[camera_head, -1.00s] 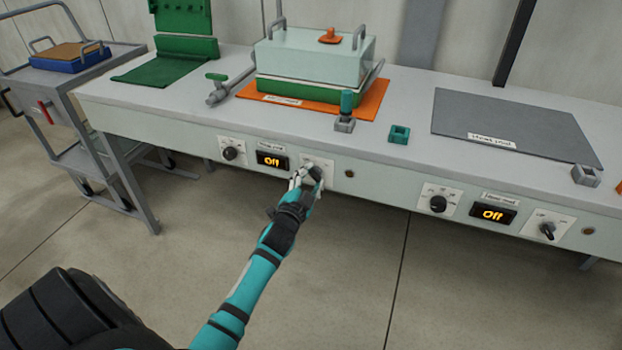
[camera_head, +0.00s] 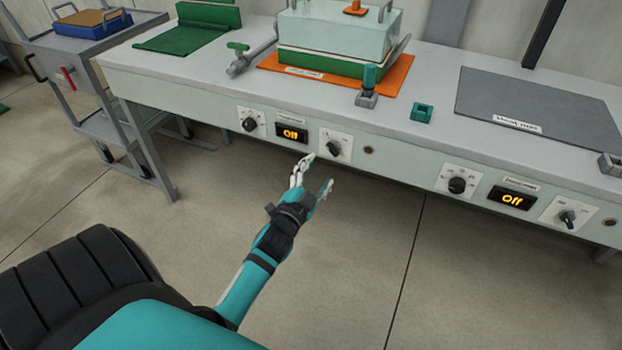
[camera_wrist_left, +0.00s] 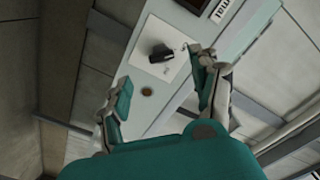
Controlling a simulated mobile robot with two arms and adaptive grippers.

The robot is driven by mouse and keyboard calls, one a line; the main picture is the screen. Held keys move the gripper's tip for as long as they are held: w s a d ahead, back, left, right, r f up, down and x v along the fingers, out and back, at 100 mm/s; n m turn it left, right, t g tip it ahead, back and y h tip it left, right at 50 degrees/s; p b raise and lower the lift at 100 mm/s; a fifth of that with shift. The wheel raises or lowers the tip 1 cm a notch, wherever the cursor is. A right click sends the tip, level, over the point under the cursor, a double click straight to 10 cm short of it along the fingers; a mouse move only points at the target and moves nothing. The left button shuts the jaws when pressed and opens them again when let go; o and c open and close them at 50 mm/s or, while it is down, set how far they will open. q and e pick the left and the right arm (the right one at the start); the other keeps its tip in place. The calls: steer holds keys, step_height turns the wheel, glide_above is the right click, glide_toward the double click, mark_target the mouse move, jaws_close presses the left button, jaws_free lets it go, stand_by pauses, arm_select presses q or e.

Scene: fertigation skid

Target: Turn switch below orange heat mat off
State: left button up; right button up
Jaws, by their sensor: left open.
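The orange heat mat (camera_head: 400,78) lies on the bench under a green tray with a pale lidded box. My right gripper is not in view.
A round knob (camera_head: 250,125) sits left of the display. Another knob (camera_head: 457,185), an "Off" display (camera_head: 512,200) and a switch (camera_head: 567,217) are further right, below a grey mat (camera_head: 540,105). A cart (camera_head: 85,75) stands at left. The floor before the bench is clear.

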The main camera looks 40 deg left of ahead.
arm_select(q)
steer(key=shift+v, duration=1.7)
steer(key=s+d+f+n+g+h, duration=0.1)
steer(key=s+d+f+g, duration=0.35)
steer(key=f, duration=0.45)
steer(key=s+d+f+n+g+h, duration=0.1)
steer(key=s+d+f+g+h, duration=0.15)
steer(key=s+f, duration=0.55)
steer(key=s+d+f+n+g, duration=0.1)
steer(key=s+d+f+g, duration=0.3)
steer(key=f, duration=0.7)
steer(key=s+d+f+g+h, duration=0.1)
steer(key=s+d+f+g, duration=0.35)
steer(key=s, duration=0.35)
steer(key=s+a+f+p, duration=0.1)
steer(key=s+a+p, duration=0.1)
steer(key=s+p, duration=0.6)
steer(key=s+a+f+p, duration=0.1)
steer(key=s+p, duration=0.7)
steer(key=s, duration=0.1)
steer(key=shift+a+f+n+g+p, duration=0.15)
steer(key=shift+a+n+g+p, duration=0.2)
steer(key=shift+g, duration=0.1)
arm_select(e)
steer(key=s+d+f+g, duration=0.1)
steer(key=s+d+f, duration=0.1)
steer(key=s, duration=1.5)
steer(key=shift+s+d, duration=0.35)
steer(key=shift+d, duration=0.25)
